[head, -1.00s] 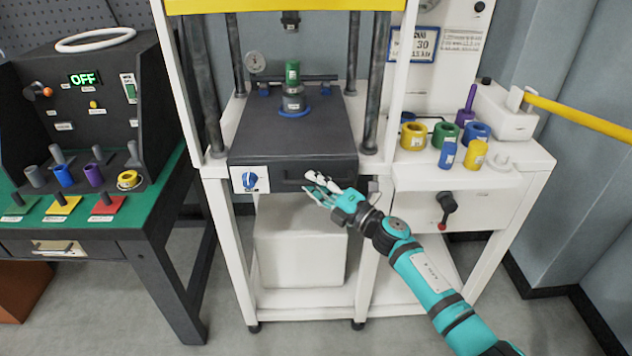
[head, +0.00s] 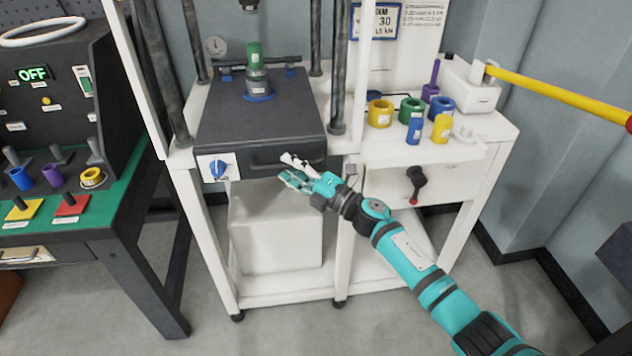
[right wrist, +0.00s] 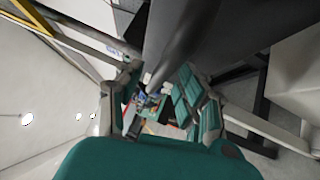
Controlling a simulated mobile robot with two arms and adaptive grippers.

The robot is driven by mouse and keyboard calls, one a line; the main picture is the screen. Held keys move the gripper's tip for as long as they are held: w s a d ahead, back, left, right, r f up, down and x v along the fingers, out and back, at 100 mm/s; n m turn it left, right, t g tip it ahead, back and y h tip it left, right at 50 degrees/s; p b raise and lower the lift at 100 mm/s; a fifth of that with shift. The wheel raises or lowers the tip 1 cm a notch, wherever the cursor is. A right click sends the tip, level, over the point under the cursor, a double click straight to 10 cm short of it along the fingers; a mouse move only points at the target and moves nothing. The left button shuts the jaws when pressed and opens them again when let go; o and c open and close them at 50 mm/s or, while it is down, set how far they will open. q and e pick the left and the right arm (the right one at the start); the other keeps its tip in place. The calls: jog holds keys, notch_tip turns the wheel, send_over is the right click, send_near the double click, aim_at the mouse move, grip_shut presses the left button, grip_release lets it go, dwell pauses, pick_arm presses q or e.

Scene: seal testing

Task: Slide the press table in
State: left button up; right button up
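The press table (head: 262,122) is a dark grey slab on the white press stand. Its front edge sticks out past the front posts, and a dark bar handle (head: 268,163) runs along its front face. A steel and green test piece (head: 256,75) stands on it on a blue ring. My right gripper (head: 290,168) is open at the right part of the handle, one finger higher than the other. In the right wrist view its fingers (right wrist: 158,95) are apart, with a dark bar between them; contact cannot be told. My left gripper is out of view.
A blue-knob switch panel (head: 217,168) is left of the handle. The side shelf at right holds coloured rings, including a yellow one (head: 380,113). A red-tipped crank (head: 415,182) hangs below, and a yellow lever (head: 560,95) juts out right. A console (head: 50,110) stands left.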

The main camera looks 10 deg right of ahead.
jog(key=v, duration=1)
dwell(1.5)
